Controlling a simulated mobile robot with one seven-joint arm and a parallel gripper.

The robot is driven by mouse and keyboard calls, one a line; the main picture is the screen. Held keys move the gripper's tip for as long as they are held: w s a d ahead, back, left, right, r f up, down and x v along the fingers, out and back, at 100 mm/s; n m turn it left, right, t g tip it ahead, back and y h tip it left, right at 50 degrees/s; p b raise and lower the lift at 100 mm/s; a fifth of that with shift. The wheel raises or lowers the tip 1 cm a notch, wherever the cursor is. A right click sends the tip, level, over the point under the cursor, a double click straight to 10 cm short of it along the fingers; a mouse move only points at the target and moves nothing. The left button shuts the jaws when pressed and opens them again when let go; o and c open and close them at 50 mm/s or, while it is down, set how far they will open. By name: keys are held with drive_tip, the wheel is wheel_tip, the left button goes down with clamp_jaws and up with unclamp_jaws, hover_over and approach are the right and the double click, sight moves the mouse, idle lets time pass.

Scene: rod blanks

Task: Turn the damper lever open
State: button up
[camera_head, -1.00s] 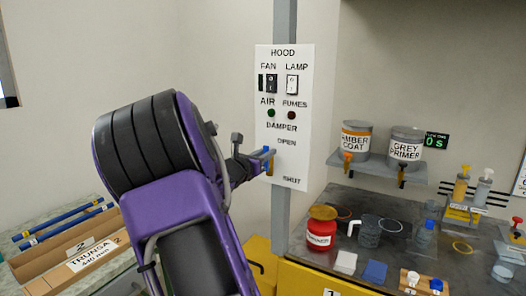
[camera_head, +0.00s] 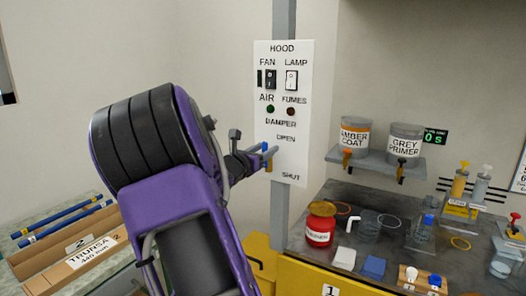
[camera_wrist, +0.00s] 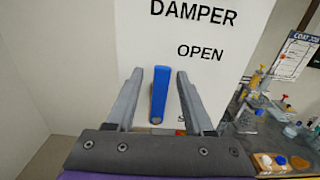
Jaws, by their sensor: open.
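The damper lever (camera_wrist: 159,92) has a blue handle and stands out from the white hood panel (camera_head: 297,66), below the words DAMPER and OPEN. In the wrist view it lies between the two grey fingers of my gripper (camera_wrist: 159,85), with a visible gap on each side. My gripper is open and straddles the handle without clamping it. In the head view my gripper (camera_head: 262,155) is at the panel's left edge, between the OPEN and SHUT labels, and partly hides the lever. The lever's exact angle is hard to tell.
The panel also has fan and lamp switches and AIR and FUMES lights. To the right, a shelf (camera_head: 375,164) holds two paint cans, above a dark bench with a red jar (camera_head: 320,224) and several bottles. Cartons and blue rods lie lower left.

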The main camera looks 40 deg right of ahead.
drive_tip(key=v, duration=1.7)
drive_tip(key=shift+a, duration=0.2)
